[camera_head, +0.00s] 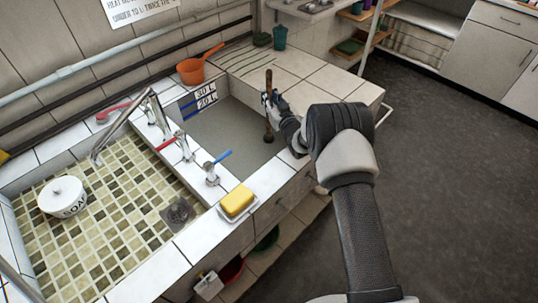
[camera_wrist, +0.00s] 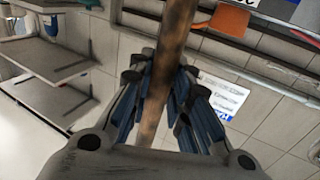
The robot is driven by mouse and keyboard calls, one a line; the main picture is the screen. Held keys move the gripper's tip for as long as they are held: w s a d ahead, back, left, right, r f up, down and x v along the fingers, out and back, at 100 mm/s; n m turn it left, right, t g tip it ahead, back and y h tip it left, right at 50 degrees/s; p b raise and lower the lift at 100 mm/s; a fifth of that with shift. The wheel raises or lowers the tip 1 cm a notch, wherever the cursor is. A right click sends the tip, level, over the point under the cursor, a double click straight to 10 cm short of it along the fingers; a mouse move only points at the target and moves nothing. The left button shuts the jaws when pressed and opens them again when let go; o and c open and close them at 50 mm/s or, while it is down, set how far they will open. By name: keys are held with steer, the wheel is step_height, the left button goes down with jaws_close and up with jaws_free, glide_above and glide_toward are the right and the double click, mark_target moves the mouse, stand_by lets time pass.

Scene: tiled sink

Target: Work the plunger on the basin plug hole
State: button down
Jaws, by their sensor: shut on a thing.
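The plunger (camera_head: 268,80) has a brown wooden handle and a dark reddish-brown lower end. It stands roughly upright in the grey basin (camera_head: 225,150), towards its right side. My gripper (camera_head: 270,99) is shut on the handle partway up. In the wrist view the plunger's handle (camera_wrist: 168,65) passes between my gripper's blue-padded fingers (camera_wrist: 158,88). The lower end shows against the grey inside of the basin; I cannot tell whether it touches the bottom. No plug hole is visible in the grey basin. A drain (camera_head: 178,213) shows in the tiled sink at left.
Taps (camera_head: 184,148) stand on the divider between sink and basin. A yellow sponge (camera_head: 238,200) lies on the front ledge. A soap pot (camera_head: 64,197) is in the tiled sink. An orange pan (camera_head: 192,70) sits behind the basin. Bare tiled counter (camera_head: 320,78) lies to the right.

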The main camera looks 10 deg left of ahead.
steer(key=shift+s+f, duration=0.1)
steer(key=shift+f, duration=0.25)
steer(key=shift+f, duration=0.15)
steer(key=shift+r, duration=0.75)
steer(key=shift+f, duration=0.6)
stand_by(0.5)
steer(key=shift+r, duration=0.75)
